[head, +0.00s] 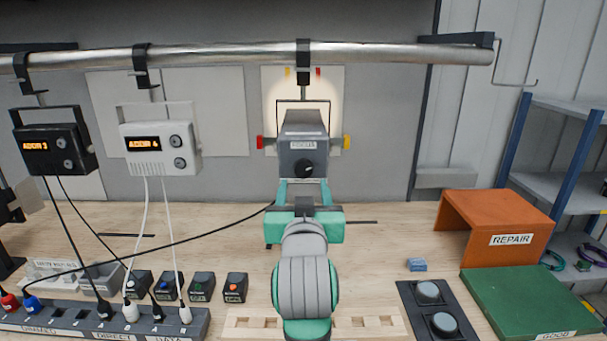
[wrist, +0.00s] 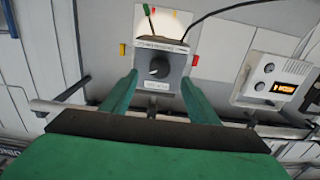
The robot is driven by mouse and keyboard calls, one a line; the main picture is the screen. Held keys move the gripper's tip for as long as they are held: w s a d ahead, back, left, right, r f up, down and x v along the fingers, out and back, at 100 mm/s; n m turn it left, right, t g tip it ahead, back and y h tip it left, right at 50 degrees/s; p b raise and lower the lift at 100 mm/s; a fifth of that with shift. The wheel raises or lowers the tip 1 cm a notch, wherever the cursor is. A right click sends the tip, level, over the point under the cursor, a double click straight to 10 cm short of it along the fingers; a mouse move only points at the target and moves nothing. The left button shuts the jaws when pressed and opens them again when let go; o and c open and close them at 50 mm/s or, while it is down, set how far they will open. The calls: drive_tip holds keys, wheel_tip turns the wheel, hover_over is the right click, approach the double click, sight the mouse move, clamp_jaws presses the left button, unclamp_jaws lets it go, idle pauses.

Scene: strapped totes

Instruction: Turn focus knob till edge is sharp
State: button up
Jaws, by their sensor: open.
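The focus knob (head: 304,167) is a black round knob with a light mark, on the back face of a grey lamp (head: 303,131) hanging from the pipe. A label sits above the knob. In the wrist view the knob (wrist: 159,68) lies between and beyond my two green fingers. My gripper (head: 304,186) is open, its fingers pointing at the lamp just below the knob in the head view. I cannot tell whether the fingertips touch the lamp body. The lit patch (head: 333,88) shows on a pale panel behind the lamp; its edge looks soft.
A metal pipe (head: 225,56) runs across the top. A black unit (head: 52,148) and a white unit (head: 160,146) hang at left. A cable crosses left of my arm. An orange REPAIR stand (head: 495,222) and green board (head: 530,302) are at right.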

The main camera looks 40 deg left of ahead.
sight(303, 173)
drive_tip(key=x, duration=0.7)
drive_tip(key=shift+s, duration=0.1)
drive_tip(key=shift+c, duration=0.3)
drive_tip(key=c, duration=1)
